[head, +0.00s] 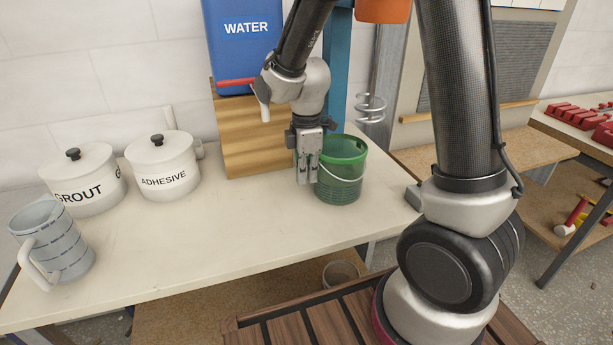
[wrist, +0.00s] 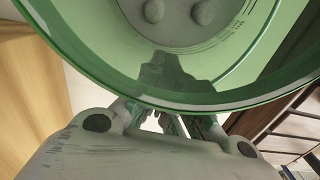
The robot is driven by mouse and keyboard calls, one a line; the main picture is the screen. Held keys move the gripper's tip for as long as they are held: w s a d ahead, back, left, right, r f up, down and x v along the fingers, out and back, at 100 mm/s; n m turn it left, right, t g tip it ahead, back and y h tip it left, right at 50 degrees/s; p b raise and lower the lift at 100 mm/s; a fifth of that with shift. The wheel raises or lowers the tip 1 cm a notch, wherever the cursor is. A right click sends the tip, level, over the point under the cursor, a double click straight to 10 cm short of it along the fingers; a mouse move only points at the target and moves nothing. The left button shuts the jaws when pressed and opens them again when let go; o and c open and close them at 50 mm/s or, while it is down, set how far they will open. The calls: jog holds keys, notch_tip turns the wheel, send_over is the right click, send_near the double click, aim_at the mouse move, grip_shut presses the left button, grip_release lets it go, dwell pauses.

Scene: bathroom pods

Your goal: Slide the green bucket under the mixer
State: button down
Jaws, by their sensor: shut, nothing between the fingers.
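The green bucket (head: 341,172), with a thin wire handle, stands upright on the pale bench, near its right end. My gripper (head: 307,178) points down, shut and empty, at the left side of the bucket; any contact is unclear. In the wrist view the bucket (wrist: 250,60) fills the top, open and seen from above, with the gripper (wrist: 180,122) outside its rim. The mixer shows as a spiral metal paddle (head: 371,107) beyond and right of the bucket, above bench level, with an orange body (head: 383,8) cut off at the top edge.
A wooden block (head: 250,140) stands behind my gripper, under a blue WATER tank (head: 243,45) with a red tap. GROUT (head: 84,182) and ADHESIVE (head: 162,172) pots and a measuring jug (head: 55,245) stand at the left. The bench (head: 230,235) in front is clear.

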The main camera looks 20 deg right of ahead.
aim_at(320, 173)
jog(key=shift+f, duration=0.35)
jog(key=shift+d, duration=0.1)
jog(key=d, duration=0.3)
jog(key=shift+s+d, duration=0.1)
jog(key=shift+d, duration=0.15)
